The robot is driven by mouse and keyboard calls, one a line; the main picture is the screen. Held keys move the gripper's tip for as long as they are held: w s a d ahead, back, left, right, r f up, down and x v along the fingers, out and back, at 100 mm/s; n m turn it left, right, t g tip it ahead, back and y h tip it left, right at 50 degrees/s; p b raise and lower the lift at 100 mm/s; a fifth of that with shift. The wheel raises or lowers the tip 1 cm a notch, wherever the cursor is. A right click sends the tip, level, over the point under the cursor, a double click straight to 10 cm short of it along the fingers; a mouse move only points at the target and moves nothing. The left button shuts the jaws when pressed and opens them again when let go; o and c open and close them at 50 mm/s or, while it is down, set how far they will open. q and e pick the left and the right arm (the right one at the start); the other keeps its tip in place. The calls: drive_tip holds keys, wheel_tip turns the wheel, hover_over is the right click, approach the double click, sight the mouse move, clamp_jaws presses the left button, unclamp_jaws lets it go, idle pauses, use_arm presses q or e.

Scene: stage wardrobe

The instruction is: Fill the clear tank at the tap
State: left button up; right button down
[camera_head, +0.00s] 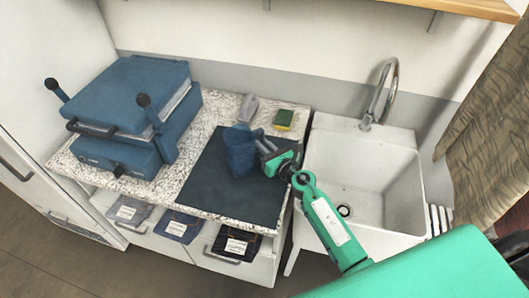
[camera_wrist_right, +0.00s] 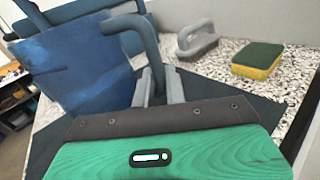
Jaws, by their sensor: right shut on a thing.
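The clear tank (camera_head: 239,150) is a see-through blue container with a handle, upright over the dark mat (camera_head: 222,190) on the counter. It also shows large in the right wrist view (camera_wrist_right: 80,70). My right gripper (camera_head: 268,151) is shut on the tank's handle (camera_wrist_right: 125,24). I cannot tell whether the tank's base touches the mat. The tap (camera_head: 391,88) is a curved metal spout behind the white sink (camera_head: 405,212), to the right of the counter. The basin shows no tank in it. My left gripper is not in view.
A blue press (camera_head: 130,95) with dark-knobbed levers stands at the counter's left. A grey brush-like object (camera_head: 249,107) and a yellow-green sponge (camera_head: 284,119) lie at the back. Patterned cloth (camera_head: 490,130) hangs at the right.

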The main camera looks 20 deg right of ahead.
drive_tip(key=shift+f, duration=0.55)
drive_tip(key=shift+f+b, duration=0.15)
drive_tip(key=shift+b, duration=0.15)
drive_tip(key=c, duration=1.4)
unclamp_jaws()
drive_tip(key=shift+c, duration=0.2)
